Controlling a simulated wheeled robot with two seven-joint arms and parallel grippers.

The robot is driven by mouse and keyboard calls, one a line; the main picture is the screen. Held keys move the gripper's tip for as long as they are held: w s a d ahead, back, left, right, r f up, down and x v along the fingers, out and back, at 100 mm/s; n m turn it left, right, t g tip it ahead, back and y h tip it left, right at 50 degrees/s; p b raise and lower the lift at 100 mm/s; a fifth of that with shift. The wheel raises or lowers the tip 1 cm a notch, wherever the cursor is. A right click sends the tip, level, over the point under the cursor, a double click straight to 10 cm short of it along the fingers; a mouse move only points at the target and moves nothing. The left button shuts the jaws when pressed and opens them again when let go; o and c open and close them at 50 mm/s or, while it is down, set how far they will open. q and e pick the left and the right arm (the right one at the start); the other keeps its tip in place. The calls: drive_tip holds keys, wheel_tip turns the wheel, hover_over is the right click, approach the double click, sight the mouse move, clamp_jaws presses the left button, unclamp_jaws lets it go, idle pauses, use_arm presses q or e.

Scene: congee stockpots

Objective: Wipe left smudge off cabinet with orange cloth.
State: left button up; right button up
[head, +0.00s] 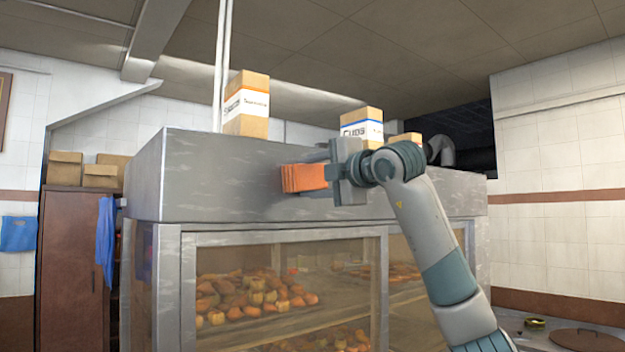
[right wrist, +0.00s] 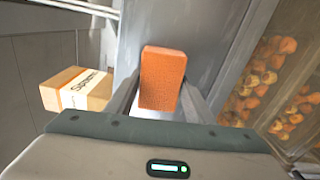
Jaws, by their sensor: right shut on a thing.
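My right gripper (head: 326,177) is shut on the folded orange cloth (head: 302,178). It holds the cloth at the grey metal upper panel of the cabinet (head: 215,185), above the glass doors. In the right wrist view the cloth (right wrist: 162,78) sticks out between the fingers, with the metal panel (right wrist: 215,25) behind it. I cannot tell whether the cloth touches the panel. A faint darker patch shows on the panel just left of the cloth; I cannot tell whether it is a smudge or shadow. My left gripper is out of view.
Boxes stand on the cabinet top: one with an orange stripe (head: 247,105), one with a blue stripe (head: 361,127). Baked goods (head: 255,298) sit behind the glass. A blue cloth (head: 106,243) hangs at the left by a brown cupboard (head: 72,270). The panel left of the gripper is unobstructed.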

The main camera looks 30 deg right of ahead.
drive_tip(key=shift+s+d+b, duration=0.1)
drive_tip(key=shift+s+b, duration=0.65)
drive_tip(key=shift+s, duration=0.35)
drive_tip(key=shift+s+d+b, duration=0.1)
drive_tip(key=shift+s+b, duration=0.5)
drive_tip(key=shift+s, duration=1.3)
drive_tip(key=shift+s+d+b, duration=0.15)
drive_tip(key=shift+s+b, duration=0.65)
drive_tip(key=shift+s, duration=0.7)
drive_tip(key=shift+w, duration=0.25)
drive_tip(key=shift+w+a+p, duration=0.15)
drive_tip(key=shift+w+p, duration=0.35)
drive_tip(key=shift+w, duration=1.15)
drive_tip(key=shift+w+a+p, duration=0.15)
drive_tip(key=shift+w+p, duration=0.3)
drive_tip(key=shift+w, duration=1.15)
